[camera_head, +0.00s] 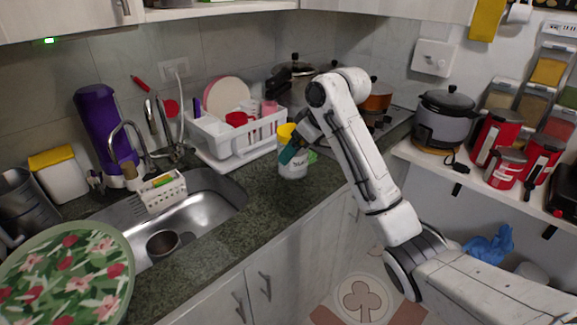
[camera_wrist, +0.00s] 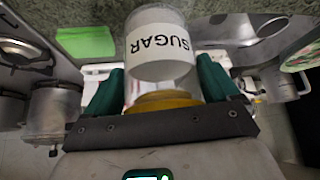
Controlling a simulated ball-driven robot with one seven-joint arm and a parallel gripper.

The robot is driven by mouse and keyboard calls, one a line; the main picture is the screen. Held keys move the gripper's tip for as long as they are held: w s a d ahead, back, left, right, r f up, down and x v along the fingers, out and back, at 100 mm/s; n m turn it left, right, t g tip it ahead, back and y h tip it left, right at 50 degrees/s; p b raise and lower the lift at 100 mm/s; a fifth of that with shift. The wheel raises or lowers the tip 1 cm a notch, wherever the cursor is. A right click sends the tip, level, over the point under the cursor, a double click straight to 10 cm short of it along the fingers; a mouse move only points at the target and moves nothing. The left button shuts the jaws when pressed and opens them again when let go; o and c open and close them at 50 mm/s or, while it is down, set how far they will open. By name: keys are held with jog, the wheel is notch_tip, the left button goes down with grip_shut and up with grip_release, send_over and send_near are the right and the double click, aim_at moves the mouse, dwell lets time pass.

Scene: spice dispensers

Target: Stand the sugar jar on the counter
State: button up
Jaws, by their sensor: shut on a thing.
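The sugar jar (camera_head: 292,166) is a clear jar with a white label and a yellow lid. In the head view it is upright at the green counter (camera_head: 262,205), in front of the dish rack. I cannot tell whether its base touches the counter. My gripper (camera_head: 295,150) reaches it from the right, with its green fingers at the jar's upper part. In the wrist view the jar (camera_wrist: 160,48) shows its SUGAR label upside down, and my gripper (camera_wrist: 160,88) is shut on it near the yellow lid, a finger on each side.
A white dish rack (camera_head: 240,138) with dishes stands behind the jar. The sink (camera_head: 200,205) is to the left. Pots (camera_head: 375,97) stand on the stove behind my arm. A green item (camera_wrist: 85,42) lies near the jar. The counter in front of the jar is clear.

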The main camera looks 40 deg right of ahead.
jog(key=shift+w+d+f+p, duration=0.2)
jog(key=shift+w+d+f, duration=0.2)
jog(key=shift+w+f, duration=0.95)
jog(key=shift+w+d+f+p, duration=0.25)
jog(key=shift+w+d+f, duration=0.35)
jog(key=shift+f, duration=1.25)
jog(key=shift+w+d+f+p, duration=0.25)
jog(key=shift+w+f, duration=0.95)
jog(key=shift+f, duration=0.4)
jog(key=shift+f, duration=0.15)
jog(key=o, duration=1.8)
jog(key=shift+f, duration=0.1)
jog(key=shift+s+r, duration=0.1)
jog(key=shift+r, duration=0.25)
jog(key=v, duration=1.1)
jog(key=shift+s+r+b, duration=0.2)
jog(key=shift+r+b, duration=0.05)
jog(key=shift+b, duration=0.15)
